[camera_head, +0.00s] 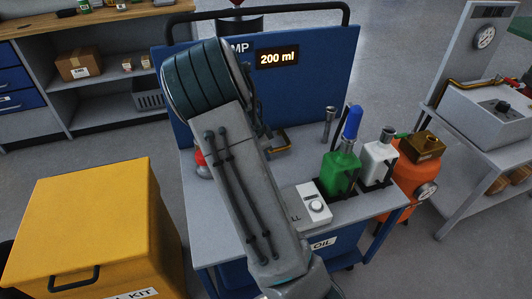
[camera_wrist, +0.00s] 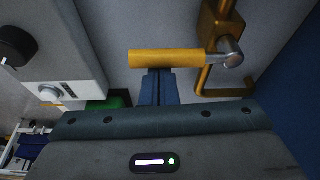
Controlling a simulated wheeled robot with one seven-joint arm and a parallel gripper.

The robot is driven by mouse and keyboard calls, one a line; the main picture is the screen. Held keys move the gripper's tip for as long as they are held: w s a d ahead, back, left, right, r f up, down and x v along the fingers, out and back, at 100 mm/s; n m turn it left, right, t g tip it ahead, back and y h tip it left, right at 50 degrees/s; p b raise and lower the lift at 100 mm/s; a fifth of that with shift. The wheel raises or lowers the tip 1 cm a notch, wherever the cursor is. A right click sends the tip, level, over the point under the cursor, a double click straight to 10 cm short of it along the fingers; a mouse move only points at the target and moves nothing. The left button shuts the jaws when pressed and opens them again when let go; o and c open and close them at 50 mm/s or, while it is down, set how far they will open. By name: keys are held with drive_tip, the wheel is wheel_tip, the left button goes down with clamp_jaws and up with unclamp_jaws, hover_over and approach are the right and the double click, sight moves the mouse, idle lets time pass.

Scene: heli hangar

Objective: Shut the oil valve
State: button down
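The oil valve shows in the wrist view as a brass body (camera_wrist: 218,22) with a metal pivot and a yellow lever handle (camera_wrist: 165,58) lying level across the picture. My gripper (camera_wrist: 158,72) has its blue fingers close together, right at the lever's lower edge in the picture. The lever covers their tips, so I cannot tell whether they touch it. In the head view, part of the brass valve piping (camera_head: 281,140) shows on the cart behind my arm. My gripper is hidden there by my arm. The display (camera_head: 277,58) on the blue panel reads 200 ml.
The grey cart top (camera_head: 290,172) carries a white box with a knob (camera_head: 316,204), a green bottle (camera_head: 341,170) and a white bottle (camera_head: 378,163). An orange tank (camera_head: 414,180) stands at right. A yellow kit box (camera_head: 95,235) stands at left.

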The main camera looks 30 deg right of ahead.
drive_tip(key=shift+a, duration=0.1)
drive_tip(key=d, duration=0.4)
drive_tip(key=p+v, duration=0.1)
drive_tip(key=v, duration=0.8)
drive_tip(key=shift+s, duration=0.25)
drive_tip(key=shift+a+r, duration=0.1)
drive_tip(key=s+a+r+n+t+y+p, duration=0.1)
drive_tip(key=s+a+r+n+p, duration=0.6)
drive_tip(key=s+a+r+n, duration=0.2)
drive_tip(key=s+a+r+n+t+y+p, duration=0.2)
drive_tip(key=s+a+r+n+p, duration=0.6)
drive_tip(key=s+r, duration=0.6)
drive_tip(key=shift+a+n+y, duration=0.3)
drive_tip(key=shift+a+n, duration=0.5)
drive_tip(key=shift+n, duration=0.3)
